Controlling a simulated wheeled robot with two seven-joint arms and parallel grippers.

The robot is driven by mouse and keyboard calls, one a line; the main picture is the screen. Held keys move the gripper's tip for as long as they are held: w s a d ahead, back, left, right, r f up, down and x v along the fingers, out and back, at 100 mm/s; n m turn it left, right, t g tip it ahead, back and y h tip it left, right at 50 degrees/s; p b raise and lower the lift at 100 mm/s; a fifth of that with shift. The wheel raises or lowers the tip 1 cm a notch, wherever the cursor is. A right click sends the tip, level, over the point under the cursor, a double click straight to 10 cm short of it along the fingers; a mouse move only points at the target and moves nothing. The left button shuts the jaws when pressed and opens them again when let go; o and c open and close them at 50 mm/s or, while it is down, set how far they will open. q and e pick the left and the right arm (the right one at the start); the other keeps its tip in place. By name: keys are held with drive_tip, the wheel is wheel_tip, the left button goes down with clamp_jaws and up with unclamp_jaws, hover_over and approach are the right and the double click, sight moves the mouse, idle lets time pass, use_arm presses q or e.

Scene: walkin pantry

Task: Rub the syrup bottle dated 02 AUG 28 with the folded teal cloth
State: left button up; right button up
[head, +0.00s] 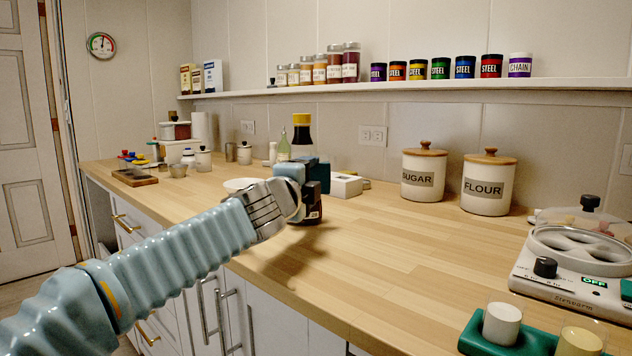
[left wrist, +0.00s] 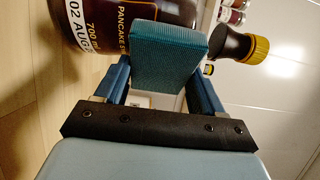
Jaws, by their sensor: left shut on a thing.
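The syrup bottle (head: 302,138) stands upright on the wooden counter, dark with a black and yellow cap. My left gripper (head: 305,177) is in front of it and hides its middle. In the left wrist view, the bottle (left wrist: 112,22) lies sideways across the picture, its label reading "PANCAKE", "700 ml" and "02 AUG", with the rest of the date cut off. The folded teal cloth (left wrist: 168,62) is a thick pad held between the left gripper's blue fingers (left wrist: 160,85). It overlaps the bottle in the picture; whether they touch is unclear. My right gripper is not in view.
A white box (head: 346,186) and a pale green bottle (head: 283,147) stand close behind the syrup bottle. A white plate (head: 240,184) is to its left. Sugar (head: 423,174) and flour (head: 488,183) canisters stand by the wall. The counter's middle right is clear.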

use_arm(q)
drive_tip(key=shift+a, duration=0.9)
drive_tip(key=s+b, duration=0.3)
drive_tip(key=s, duration=0.3)
